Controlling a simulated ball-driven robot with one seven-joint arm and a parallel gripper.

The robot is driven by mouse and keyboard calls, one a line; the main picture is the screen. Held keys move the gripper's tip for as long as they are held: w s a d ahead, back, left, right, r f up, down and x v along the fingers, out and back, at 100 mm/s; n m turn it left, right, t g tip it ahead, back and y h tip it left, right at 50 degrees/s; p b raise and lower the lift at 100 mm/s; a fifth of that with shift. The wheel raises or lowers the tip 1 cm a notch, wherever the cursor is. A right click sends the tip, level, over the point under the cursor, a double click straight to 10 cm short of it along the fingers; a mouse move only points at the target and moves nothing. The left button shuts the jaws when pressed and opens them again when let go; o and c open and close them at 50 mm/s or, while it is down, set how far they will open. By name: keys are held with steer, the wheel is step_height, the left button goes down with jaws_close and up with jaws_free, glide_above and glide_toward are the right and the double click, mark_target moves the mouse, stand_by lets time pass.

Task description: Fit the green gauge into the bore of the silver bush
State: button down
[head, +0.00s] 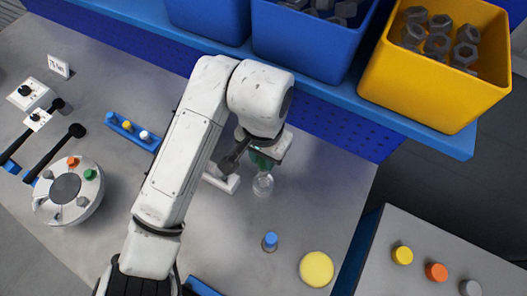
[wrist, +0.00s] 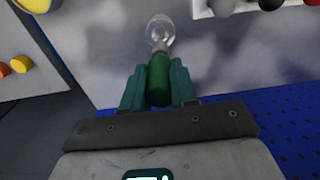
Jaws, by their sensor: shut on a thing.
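My gripper (head: 262,163) is above the grey bench in the head view, its green fingers pointing down. In the wrist view my gripper (wrist: 158,88) is shut on the green gauge (wrist: 159,76), a green cylinder between the two fingers. A shiny, glassy-looking round piece, seemingly the silver bush (wrist: 159,25), lies just beyond the gauge's far end. The same shiny piece (head: 263,184) stands on the bench right below the fingers in the head view. I cannot tell whether the gauge touches it or has entered its bore. The gauge is mostly hidden in the head view.
A white block (head: 222,181) stands close left of the fingers. A blue-topped peg (head: 270,241) and a yellow disc (head: 317,269) are nearer the front. A blue rack (head: 133,131) and round dial (head: 69,190) are left. Blue bins (head: 310,45) and a yellow bin (head: 436,72) overhang the back.

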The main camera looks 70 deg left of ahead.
mark_target(263, 168)
steer(key=shift+f+b, duration=1.4)
steer(key=shift+f, duration=1.45)
steer(key=shift+p, duration=1)
steer(key=shift+f+b, duration=1.2)
steer(key=shift+f, duration=1.3)
steer(key=c, duration=0.8)
jaws_free()
step_height(263, 168, up, 11)
steer(key=p, duration=0.2)
steer(key=shift+p, duration=0.3)
steer(key=shift+f, duration=0.1)
